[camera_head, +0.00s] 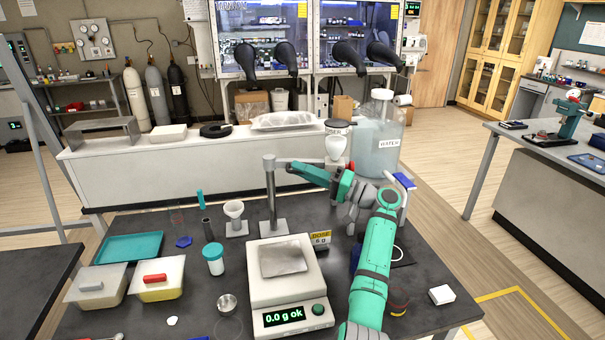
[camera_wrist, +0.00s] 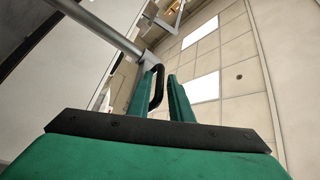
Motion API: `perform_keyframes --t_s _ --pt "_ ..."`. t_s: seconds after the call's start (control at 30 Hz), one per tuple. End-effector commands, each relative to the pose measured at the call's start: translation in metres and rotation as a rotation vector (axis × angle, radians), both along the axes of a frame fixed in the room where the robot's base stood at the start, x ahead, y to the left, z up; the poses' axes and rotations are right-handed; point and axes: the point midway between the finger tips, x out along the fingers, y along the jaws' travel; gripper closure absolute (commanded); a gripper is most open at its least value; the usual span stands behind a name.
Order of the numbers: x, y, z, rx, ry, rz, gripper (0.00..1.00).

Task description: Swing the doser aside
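The doser has a grey post (camera_head: 270,195) on a flat base behind the balance. Its white hopper (camera_head: 336,146) with a dark lid is at the back, right of the post and not above the balance pan (camera_head: 283,260). My green and dark gripper (camera_head: 300,170) reaches in from the right, close to the post. In the wrist view, a black loop handle (camera_wrist: 159,82) on a grey rod (camera_wrist: 100,25) lies between my fingers (camera_wrist: 161,85). My gripper partly hides the doser's arm.
The balance (camera_head: 290,290) reads 0.0 g ok. A white funnel on a stand (camera_head: 235,215), a capped jar (camera_head: 214,262) and lidded tubs (camera_head: 157,280) stand to the left. A large water bottle (camera_head: 378,135) stands behind my arm. A dose card (camera_head: 320,240) is beside the balance.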

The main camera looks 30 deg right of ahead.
Motion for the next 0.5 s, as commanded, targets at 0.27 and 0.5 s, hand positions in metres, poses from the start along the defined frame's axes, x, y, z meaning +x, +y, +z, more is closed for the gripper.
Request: perform_keyframes --t_s 0.27,0.5 --pt "0.0 0.0 -0.001 0.0 0.001 0.002 0.72" --pt "-0.013 -0.009 -0.006 0.001 0.004 0.0 0.72"
